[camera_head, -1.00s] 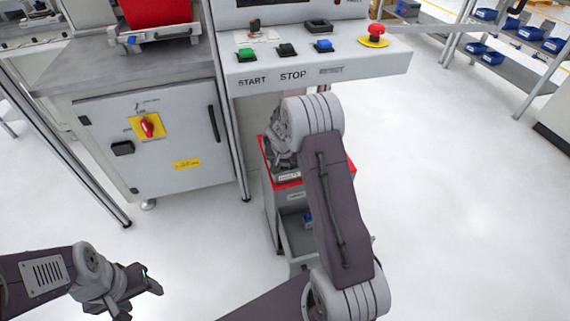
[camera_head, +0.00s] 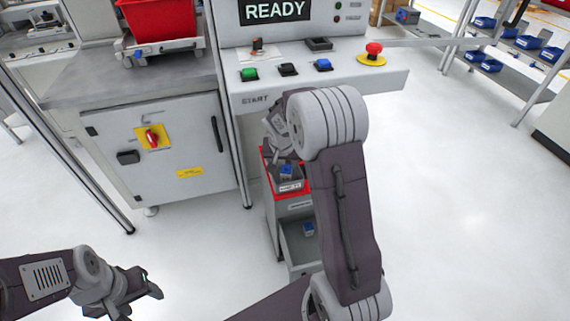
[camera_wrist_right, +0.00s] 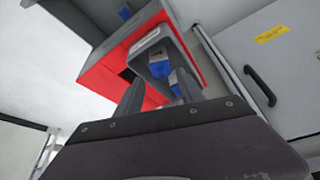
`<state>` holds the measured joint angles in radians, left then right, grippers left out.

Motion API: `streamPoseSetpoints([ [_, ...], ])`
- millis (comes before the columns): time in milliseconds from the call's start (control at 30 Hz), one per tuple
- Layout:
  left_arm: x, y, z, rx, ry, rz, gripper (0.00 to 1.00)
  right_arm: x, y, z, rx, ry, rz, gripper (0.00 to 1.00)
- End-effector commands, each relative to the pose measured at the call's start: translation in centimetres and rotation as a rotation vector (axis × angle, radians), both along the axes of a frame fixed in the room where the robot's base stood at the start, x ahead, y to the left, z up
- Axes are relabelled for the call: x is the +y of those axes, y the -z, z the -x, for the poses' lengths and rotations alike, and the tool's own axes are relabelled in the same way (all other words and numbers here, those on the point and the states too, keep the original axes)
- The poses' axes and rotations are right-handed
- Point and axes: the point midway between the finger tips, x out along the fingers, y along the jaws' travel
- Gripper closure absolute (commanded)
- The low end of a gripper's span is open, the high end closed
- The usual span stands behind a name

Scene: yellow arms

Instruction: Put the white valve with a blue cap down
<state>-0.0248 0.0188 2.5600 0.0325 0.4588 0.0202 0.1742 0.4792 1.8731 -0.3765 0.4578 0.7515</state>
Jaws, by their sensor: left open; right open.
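A white valve with a blue cap (camera_wrist_right: 159,66) lies in a small grey bin on top of a red-topped cabinet in the right wrist view. A second blue-capped piece (camera_wrist_right: 175,80) is close beside it, partly hidden by a finger. In the head view a blue cap (camera_head: 287,169) shows in the bin below my right gripper (camera_head: 272,138). My right gripper is open, with its two fingers apart over the near side of the bin in the wrist view (camera_wrist_right: 160,90); I see nothing held. My left gripper (camera_head: 150,288) is open and empty at lower left, away from the cabinet.
The red-topped cabinet (camera_head: 268,165) has an open lower drawer (camera_head: 300,250) with a blue item (camera_head: 308,228). The control panel (camera_head: 380,85) with buttons overhangs behind. A grey machine cabinet (camera_head: 165,150) stands left.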

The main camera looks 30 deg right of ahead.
Motion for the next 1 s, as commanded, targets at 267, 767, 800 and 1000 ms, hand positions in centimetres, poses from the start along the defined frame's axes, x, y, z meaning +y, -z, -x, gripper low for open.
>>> streamPoseSetpoints([
  [267, 0.0, 0.0, 0.0, 0.0, 0.0, 0.0, 0.42, 5.4, -0.1, 6.6, 0.105, -0.198, -0.035, 0.55],
  [767, 0.0, 0.0, 0.0, 0.0, 0.0, 0.0, 0.42, 12.6, 1.2, 20.9, 0.274, -0.592, -0.11, 0.55],
  [800, 0.0, -0.1, 0.0, 0.0, 0.0, 0.0, 0.42, 12.6, 1.1, 20.9, 0.274, -0.592, -0.11, 0.55],
  [1000, 0.0, -3.8, 0.0, 0.0, 0.0, 0.0, 0.42, 12.6, -2.6, 20.8, 0.274, -0.591, -0.11, 0.55],
])
